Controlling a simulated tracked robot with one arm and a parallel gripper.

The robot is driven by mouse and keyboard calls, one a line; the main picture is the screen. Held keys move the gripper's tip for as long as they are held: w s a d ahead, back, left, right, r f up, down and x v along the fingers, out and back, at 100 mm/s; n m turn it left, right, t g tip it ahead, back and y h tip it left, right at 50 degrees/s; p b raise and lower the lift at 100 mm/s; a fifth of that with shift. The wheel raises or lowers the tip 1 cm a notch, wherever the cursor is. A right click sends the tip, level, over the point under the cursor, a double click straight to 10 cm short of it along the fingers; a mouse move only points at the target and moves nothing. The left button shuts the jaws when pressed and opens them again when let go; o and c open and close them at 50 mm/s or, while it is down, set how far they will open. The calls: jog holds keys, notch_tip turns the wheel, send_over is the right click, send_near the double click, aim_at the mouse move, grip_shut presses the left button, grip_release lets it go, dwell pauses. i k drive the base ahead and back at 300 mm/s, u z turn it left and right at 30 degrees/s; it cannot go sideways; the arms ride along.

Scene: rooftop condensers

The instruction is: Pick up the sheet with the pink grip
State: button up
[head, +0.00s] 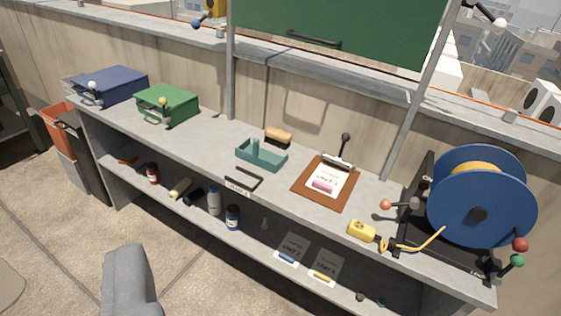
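A white sheet (328,176) with printed text lies on a brown clipboard (309,196) on the top of the grey bench. A pink grip (322,186) shows on the sheet's lower part. A lever with a dark knob (345,138) stands at the clipboard's far edge. Whether its clamp presses on the sheet is too small to tell. A smooth grey part of mine shows at the lower left, well apart from the sheet. No gripper fingers show.
Two more sheets, with a blue grip (286,258) and a yellow grip (322,277), lie on the lower shelf. A teal tray (245,155) stands left of the clipboard. A yellow plug (362,231) and a blue cable reel (440,207) are to the right.

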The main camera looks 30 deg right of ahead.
aim_at(328, 180)
jog(key=z, duration=0.15)
jog(key=i, duration=1.1)
jog(key=z, duration=0.55)
